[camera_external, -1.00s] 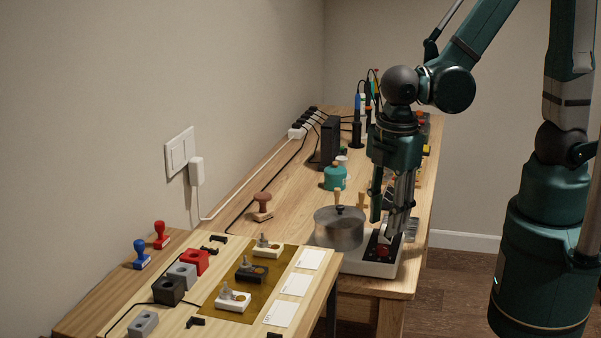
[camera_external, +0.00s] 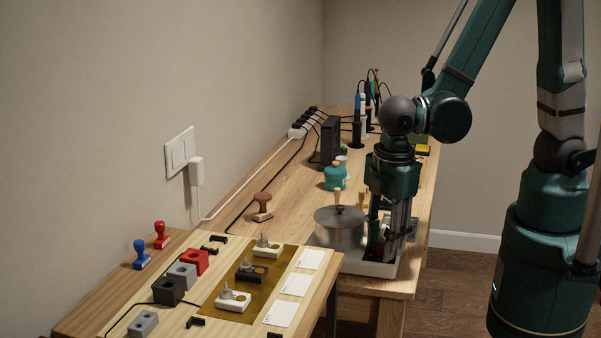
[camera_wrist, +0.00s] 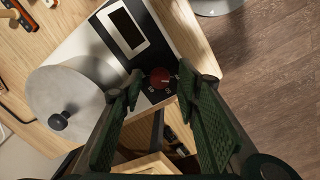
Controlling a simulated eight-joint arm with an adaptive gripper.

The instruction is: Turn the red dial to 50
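The red dial (camera_wrist: 160,77) is a small round knob on the dark panel of a white device, with small pale marks around it. The device (camera_external: 368,268) stands at the near end of the far bench. A pale-framed dark screen (camera_wrist: 125,27) is on the same panel; I can read no number on it. My gripper (camera_wrist: 160,86) points down at the dial, also seen in the external view (camera_external: 384,252). It is open, with one finger on each side of the dial and gaps visible between. In the external view the fingers mostly hide the dial.
A teal jar (camera_external: 335,178) and a wooden-handled stamp (camera_external: 262,207) are farther back. The bench's right edge is close to the device.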

